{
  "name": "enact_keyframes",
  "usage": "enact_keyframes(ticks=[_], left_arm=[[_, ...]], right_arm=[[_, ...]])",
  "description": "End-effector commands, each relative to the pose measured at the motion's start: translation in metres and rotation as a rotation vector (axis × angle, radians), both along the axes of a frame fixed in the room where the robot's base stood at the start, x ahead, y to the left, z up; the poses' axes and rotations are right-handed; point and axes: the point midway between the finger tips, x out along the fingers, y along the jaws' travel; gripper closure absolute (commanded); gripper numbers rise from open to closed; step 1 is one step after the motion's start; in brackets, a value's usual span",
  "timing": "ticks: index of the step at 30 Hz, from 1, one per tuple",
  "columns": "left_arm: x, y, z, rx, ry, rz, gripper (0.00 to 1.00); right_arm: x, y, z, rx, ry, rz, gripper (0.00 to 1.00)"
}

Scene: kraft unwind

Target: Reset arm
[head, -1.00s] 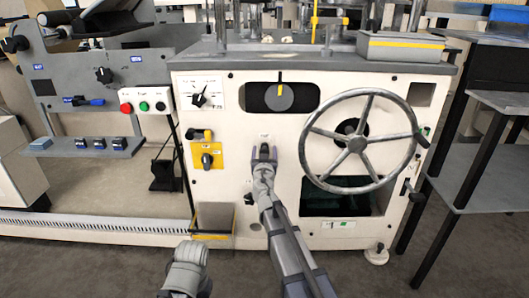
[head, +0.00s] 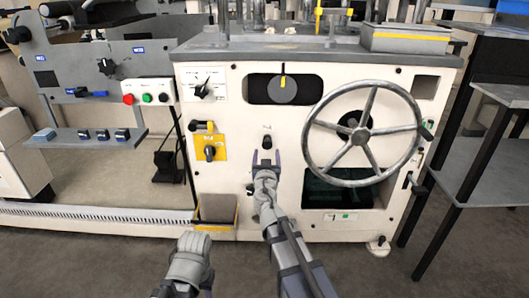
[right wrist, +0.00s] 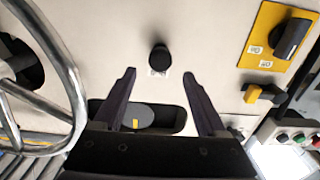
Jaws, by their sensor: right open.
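My right gripper (head: 266,158) is in front of the cream machine panel (head: 230,180), with its jaws open and empty. In the right wrist view its two dark fingers (right wrist: 160,82) stand apart, with a small black knob (right wrist: 160,58) on the panel seen beyond the gap between them. In the head view that black knob (head: 267,142) is just above the fingertips. No contact between fingers and knob shows. My left arm (head: 187,262) shows at the bottom of the head view; its gripper's fingers are not visible.
A large metal handwheel (head: 363,133) sticks out at the right of the panel. A yellow plate with a black rotary switch (head: 209,148) is to the left. A dark recess holds a grey dial (head: 282,88) above. A grey table (head: 490,172) stands at the right.

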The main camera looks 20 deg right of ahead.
Motion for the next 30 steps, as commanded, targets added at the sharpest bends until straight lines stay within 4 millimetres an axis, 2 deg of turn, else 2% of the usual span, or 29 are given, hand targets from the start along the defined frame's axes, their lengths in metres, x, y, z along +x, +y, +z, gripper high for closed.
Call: enact_keyframes(ticks=[4, 6, 8, 11, 14, 16, 18, 21, 25, 28, 30], left_arm=[[0.000, 0.000, 0.009, 0.000, 0.000, -0.001, 0.50], [0.000, 0.000, 0.017, 0.000, 0.000, -0.002, 0.50], [0.000, 0.000, 0.026, 0.001, 0.000, -0.003, 0.50], [0.000, 0.000, 0.041, 0.001, 0.001, -0.005, 0.50], [0.000, 0.000, 0.054, 0.001, 0.001, -0.007, 0.50], [0.000, 0.000, 0.062, 0.002, 0.001, -0.008, 0.50], [0.000, 0.000, 0.069, 0.002, 0.001, -0.009, 0.50], [0.000, 0.000, 0.076, 0.002, 0.002, -0.011, 0.50], [0.000, 0.001, 0.085, 0.002, 0.002, -0.012, 0.50], [0.000, 0.001, 0.094, 0.003, 0.001, -0.013, 0.50], [0.000, 0.001, 0.117, 0.002, 0.003, -0.012, 0.50]], right_arm=[[-0.010, -0.003, 0.001, -0.001, 0.036, -0.056, 0.26], [-0.024, -0.005, -0.003, -0.002, 0.097, -0.119, 0.26], [-0.041, -0.006, -0.012, -0.003, 0.192, -0.182, 0.26], [-0.077, 0.001, -0.041, -0.008, 0.424, -0.251, 0.26], [-0.123, 0.023, -0.076, -0.021, 0.711, -0.240, 0.26], [-0.158, 0.044, -0.097, -0.036, 0.918, -0.182, 0.26], [-0.191, 0.067, -0.113, -0.052, 1.102, -0.097, 0.26], [-0.234, 0.097, -0.126, -0.078, 1.311, 0.047, 0.26], [-0.286, 0.132, -0.130, -0.112, 1.525, 0.256, 0.26], [-0.321, 0.155, -0.125, -0.138, 1.655, 0.428, 0.26], [-0.315, 0.152, -0.101, -0.133, 1.642, 0.407, 0.26]])
